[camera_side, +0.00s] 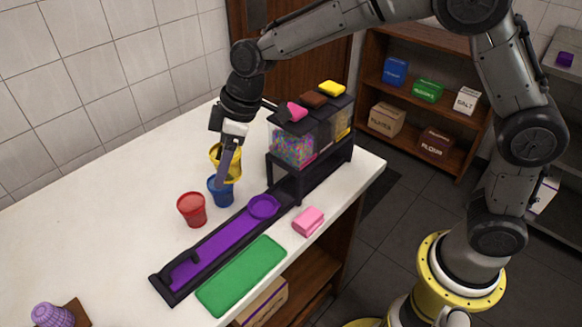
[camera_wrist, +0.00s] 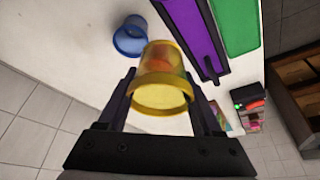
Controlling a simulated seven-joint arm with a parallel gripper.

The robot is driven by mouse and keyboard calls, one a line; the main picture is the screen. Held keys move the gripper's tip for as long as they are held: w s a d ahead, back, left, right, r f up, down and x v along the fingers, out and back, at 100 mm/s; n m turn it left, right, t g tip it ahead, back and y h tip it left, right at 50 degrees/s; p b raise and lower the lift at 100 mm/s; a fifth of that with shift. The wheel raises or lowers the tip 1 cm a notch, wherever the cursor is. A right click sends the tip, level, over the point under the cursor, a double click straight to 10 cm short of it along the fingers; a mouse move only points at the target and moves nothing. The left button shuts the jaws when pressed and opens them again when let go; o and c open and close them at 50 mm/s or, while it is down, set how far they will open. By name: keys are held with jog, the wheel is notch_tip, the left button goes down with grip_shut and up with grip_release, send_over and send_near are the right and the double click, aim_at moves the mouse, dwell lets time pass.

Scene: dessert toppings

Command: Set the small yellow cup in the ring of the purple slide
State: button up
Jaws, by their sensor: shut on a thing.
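The small yellow cup (camera_side: 234,168) is between the fingers of my gripper (camera_side: 226,160), beside the blue cup in the side view. The wrist view shows the yellow cup (camera_wrist: 160,92) gripped between both fingers of my gripper (camera_wrist: 160,84), with a reddish shape showing through it. I cannot tell whether it is clear of the counter. The purple slide (camera_side: 216,243) lies in a black track, with its round ring (camera_side: 264,207) at the dispenser end. The ring is empty, to the right of the cup. The slide (camera_wrist: 190,22) also shows in the wrist view.
A blue cup (camera_side: 221,191) and a red cup (camera_side: 192,210) stand left of the track. A black dispenser (camera_side: 300,165) with clear bins stands behind the ring. A pink sponge (camera_side: 308,221) and a green mat (camera_side: 242,276) lie right of the track.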

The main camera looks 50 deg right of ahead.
jog(key=w+d+m+t+h, duration=0.1)
jog(key=w+d+m, duration=0.3)
jog(key=d, duration=0.6)
jog(key=w+d+m+t+h, duration=0.1)
jog(key=w+d+m, duration=0.4)
jog(key=d, duration=0.5)
jog(key=shift+d+r+m+h, duration=0.25)
jog(key=shift+d+m+h, duration=0.15)
jog(key=shift+m+h, duration=0.2)
